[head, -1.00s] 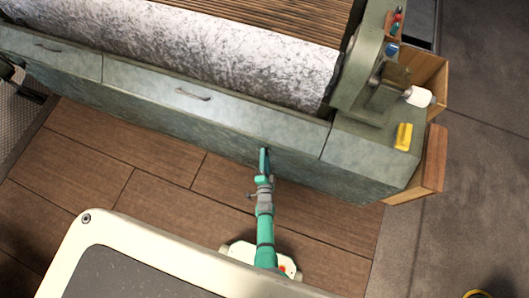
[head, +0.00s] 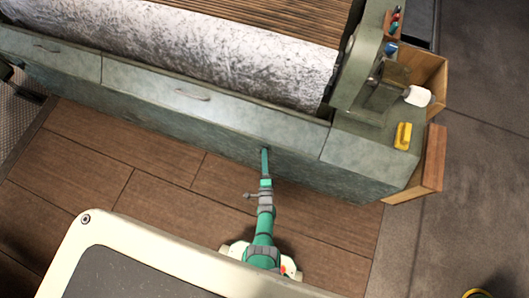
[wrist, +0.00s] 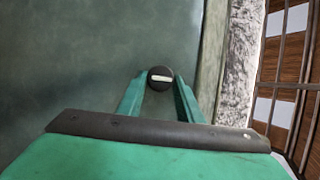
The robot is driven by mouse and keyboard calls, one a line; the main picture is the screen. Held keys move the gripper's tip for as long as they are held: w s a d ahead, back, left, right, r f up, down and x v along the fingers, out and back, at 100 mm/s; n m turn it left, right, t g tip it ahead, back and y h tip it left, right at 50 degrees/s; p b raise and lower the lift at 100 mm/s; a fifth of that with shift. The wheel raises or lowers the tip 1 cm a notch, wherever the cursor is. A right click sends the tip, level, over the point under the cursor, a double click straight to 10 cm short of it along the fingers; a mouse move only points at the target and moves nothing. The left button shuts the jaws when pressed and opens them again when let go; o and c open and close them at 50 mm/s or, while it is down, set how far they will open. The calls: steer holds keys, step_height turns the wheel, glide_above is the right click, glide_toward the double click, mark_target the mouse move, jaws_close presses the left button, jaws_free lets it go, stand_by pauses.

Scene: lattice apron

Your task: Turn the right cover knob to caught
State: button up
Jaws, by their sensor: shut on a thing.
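The right cover knob (wrist: 160,78) is a small round black knob with a pale bar across its face, on the green front panel (wrist: 90,60) in the wrist view. The bar lies nearly level in that picture. My gripper (wrist: 160,84) has its two green fingers on either side of the knob, shut on it. In the head view my gripper (head: 265,152) reaches the front panel below the right end of the middle cover (head: 215,95). The knob is hidden there by my gripper.
A white fabric roll (head: 230,50) lies behind the covers. At the right are a machine head (head: 362,75), a yellow block (head: 403,136), a white spool (head: 418,96) and wooden boxes (head: 433,160). Bare wood floor (head: 120,160) lies in front of the panel.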

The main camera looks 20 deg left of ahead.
steer(key=o, duration=1)
steer(key=shift+o, duration=0.2)
steer(key=v, duration=1.1)
